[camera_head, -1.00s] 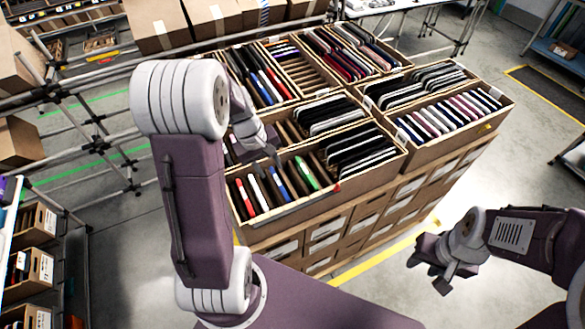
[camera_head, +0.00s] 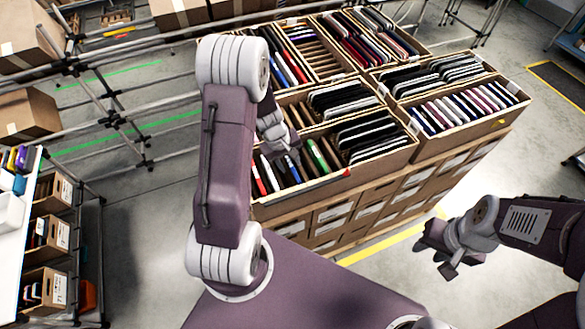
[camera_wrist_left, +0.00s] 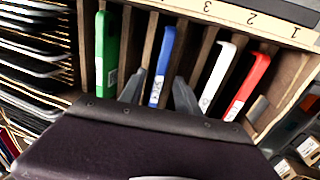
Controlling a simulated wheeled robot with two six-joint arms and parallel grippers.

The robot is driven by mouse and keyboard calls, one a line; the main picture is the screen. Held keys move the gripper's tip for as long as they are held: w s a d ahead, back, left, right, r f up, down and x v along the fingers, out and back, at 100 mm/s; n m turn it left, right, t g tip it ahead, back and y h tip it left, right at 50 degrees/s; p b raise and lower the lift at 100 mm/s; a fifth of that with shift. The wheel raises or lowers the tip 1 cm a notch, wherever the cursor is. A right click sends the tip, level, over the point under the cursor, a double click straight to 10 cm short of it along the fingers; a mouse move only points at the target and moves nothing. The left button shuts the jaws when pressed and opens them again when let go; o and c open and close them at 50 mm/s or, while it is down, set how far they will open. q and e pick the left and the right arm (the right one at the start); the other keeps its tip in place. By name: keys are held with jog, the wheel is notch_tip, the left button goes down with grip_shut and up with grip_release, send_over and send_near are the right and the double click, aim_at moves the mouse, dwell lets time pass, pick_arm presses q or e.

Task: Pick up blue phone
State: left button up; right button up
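The blue phone (camera_wrist_left: 162,65) stands on edge in a wooden slot of the carton in the left wrist view. My left gripper (camera_wrist_left: 158,92) is open, its fingers either side of the blue phone's near end with small gaps visible; whether they touch it lower down is hidden. In the head view the blue phone (camera_head: 292,168) shows just below my left gripper (camera_head: 290,150). A green phone (camera_wrist_left: 106,50) stands on one side of it, a white phone (camera_wrist_left: 217,75) and a red phone (camera_wrist_left: 248,85) on the other. My right gripper (camera_head: 437,262) is open and empty, away from the cartons.
Thin wooden dividers (camera_wrist_left: 203,55) flank the phone slots. The carton rim (camera_wrist_left: 250,18) carries numbers. Neighbouring cartons (camera_head: 460,128) hold many upright phones. A shelf with small boxes (camera_head: 45,240) stands at left. The floor around my right gripper is clear.

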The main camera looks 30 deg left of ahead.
aim_at(290, 164)
pick_arm(q)
jog(key=shift+w, duration=0.15)
grip_shut()
jog(key=w+d+v, duration=0.1)
jog(key=v, duration=0.8)
jog(key=shift+w+r, duration=0.25)
jog(key=shift+r, duration=0.4)
